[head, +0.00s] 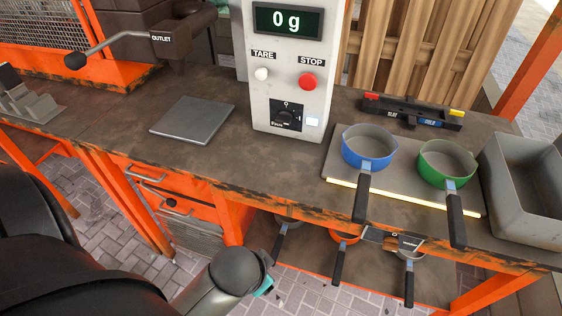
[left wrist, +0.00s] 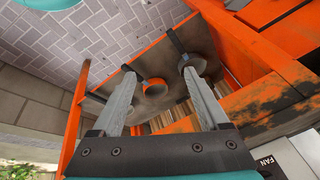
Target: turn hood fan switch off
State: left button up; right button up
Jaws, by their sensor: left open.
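A white panel with a FAN label (left wrist: 278,168) is cut off at the lower right of the left wrist view; no switch is visible on it there. In the head view, a grey control box (head: 262,105) stands on the bench with a black dial (head: 286,116) low on its front; the dial's small lettering is unreadable. My left gripper (left wrist: 158,68) is open and empty in the left wrist view, its fingers apart below the bench, toward the lower shelf. In the head view, only its wrist part shows, in front of the bench. My right gripper is not in view.
A blue pan (head: 370,145) and a green pan (head: 447,160) sit on the hot plate (head: 400,195), handles over the bench edge. Several pans, including an orange one (left wrist: 155,88), are below. A small control (head: 392,238) is on the front edge. A grey bin (head: 530,180) stands right.

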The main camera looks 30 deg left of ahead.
aim_at(282, 121)
pick_arm(q)
jog(key=w+a+r+m+t+y, duration=0.6)
jog(key=w+a+r+m+t, duration=0.15)
jog(key=a+r+m, duration=0.35)
jog(key=w+r+m+t, duration=0.1)
jog(key=w+m, duration=0.1)
jog(key=m, duration=0.3)
jog(key=w+r+m+t, duration=0.1)
jog(key=w+m+t, duration=0.1)
jog(key=m, duration=0.2)
jog(key=w+r+m+t+h, duration=0.1)
jog(key=w+m+t, duration=0.1)
jog(key=m, duration=0.3)
jog(key=shift+d+r+m, duration=0.15)
jog(key=shift+d+m, duration=0.1)
jog(key=shift+m, duration=0.05)
jog(key=m+h, duration=0.1)
jog(key=d+m+t, duration=0.1)
jog(key=m, duration=0.1)
jog(key=shift+w+m+h, duration=0.3)
jog(key=shift+w+h, duration=0.1)
jog(key=shift+w+d+m, duration=0.1)
jog(key=shift+w+m, duration=0.05)
jog(key=shift+m, duration=0.15)
jog(key=shift+w, duration=0.25)
jog(key=x, duration=1.4)
jog(key=shift+w, duration=0.25)
